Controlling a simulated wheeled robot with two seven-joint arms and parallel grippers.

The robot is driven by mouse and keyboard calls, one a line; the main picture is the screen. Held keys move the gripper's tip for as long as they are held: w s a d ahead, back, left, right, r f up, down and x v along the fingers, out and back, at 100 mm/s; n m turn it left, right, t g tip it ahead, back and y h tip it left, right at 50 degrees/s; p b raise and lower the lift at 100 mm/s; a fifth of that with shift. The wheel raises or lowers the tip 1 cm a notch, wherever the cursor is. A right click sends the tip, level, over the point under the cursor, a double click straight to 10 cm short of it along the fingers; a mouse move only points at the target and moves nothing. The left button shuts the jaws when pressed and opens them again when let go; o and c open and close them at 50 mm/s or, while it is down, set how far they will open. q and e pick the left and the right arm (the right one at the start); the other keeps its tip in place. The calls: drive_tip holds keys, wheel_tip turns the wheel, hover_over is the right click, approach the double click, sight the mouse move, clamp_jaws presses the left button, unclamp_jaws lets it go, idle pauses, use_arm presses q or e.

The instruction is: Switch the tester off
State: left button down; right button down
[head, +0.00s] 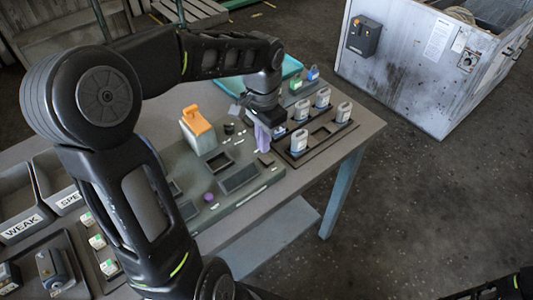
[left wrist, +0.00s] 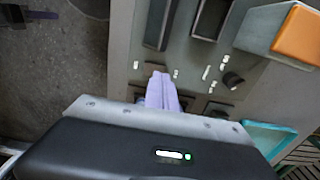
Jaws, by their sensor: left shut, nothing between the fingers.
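The tester (head: 232,180) is a grey-green panel on the table, with rectangular recesses, small white labels, a purple button (head: 208,197) and a black knob (head: 229,128). An orange-topped block (head: 198,128) stands at its far side. My left gripper (head: 263,143) points down over the tester's right end, its lavender fingers shut and empty. In the left wrist view, the fingertips (left wrist: 160,75) are beside a small brownish plate (left wrist: 153,67), possibly a switch; contact cannot be told. The knob also shows there (left wrist: 233,80). My right gripper is out of view.
A dark tray (head: 314,144) with several grey-white containers is close right of the left gripper. Bins marked WEAK (head: 20,228) and SPE stand at the left. A teal tray (head: 229,86) lies behind. Open floor is right of the table.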

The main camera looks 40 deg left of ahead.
sight(263, 156)
use_arm(q)
wheel_tip(263, 156, up, 4)
drive_tip(key=p, duration=0.2)
drive_tip(key=shift+r+p, duration=0.15)
drive_tip(key=shift+p, duration=0.25)
idle(0.4)
